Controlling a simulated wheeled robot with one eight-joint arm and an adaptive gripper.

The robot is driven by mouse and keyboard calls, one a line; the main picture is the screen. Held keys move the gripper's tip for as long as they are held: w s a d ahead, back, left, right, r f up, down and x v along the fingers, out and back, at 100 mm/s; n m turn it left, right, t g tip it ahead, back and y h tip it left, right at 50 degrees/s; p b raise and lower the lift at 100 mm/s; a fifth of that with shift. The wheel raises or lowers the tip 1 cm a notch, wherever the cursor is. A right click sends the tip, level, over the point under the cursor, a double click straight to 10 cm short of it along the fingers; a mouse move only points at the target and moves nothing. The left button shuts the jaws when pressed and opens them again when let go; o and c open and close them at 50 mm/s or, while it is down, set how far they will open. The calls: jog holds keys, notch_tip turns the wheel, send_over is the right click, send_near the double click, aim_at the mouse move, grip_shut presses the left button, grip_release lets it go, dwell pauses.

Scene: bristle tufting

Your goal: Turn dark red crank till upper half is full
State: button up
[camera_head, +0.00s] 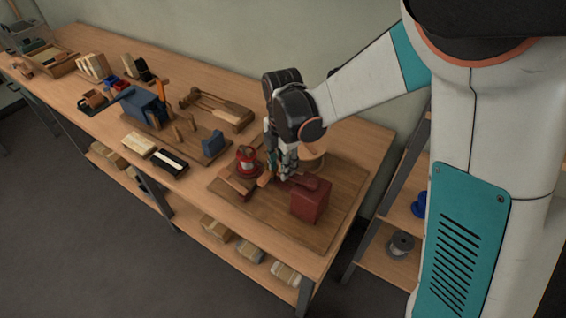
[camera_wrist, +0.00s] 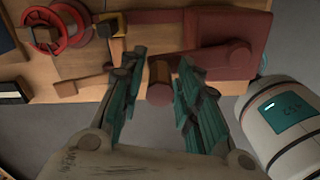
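The dark red crank shows in the wrist view as a long arm (camera_wrist: 215,62) with a rounded end at right. My gripper (camera_wrist: 160,62) is open, with one teal finger on each side of the handle and gaps visible. In the head view my gripper (camera_head: 279,172) hangs beside the crank and hides part of it. I cannot make out an upper half.
A red spool (camera_head: 247,160) stands left of my gripper on the brown board (camera_head: 270,229). A blue machine (camera_head: 145,106), wooden blocks and trays fill the bench to the left. The bench's front right corner is clear.

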dwell(0.3)
notch_tip(320, 180, up, 12)
dwell(0.5)
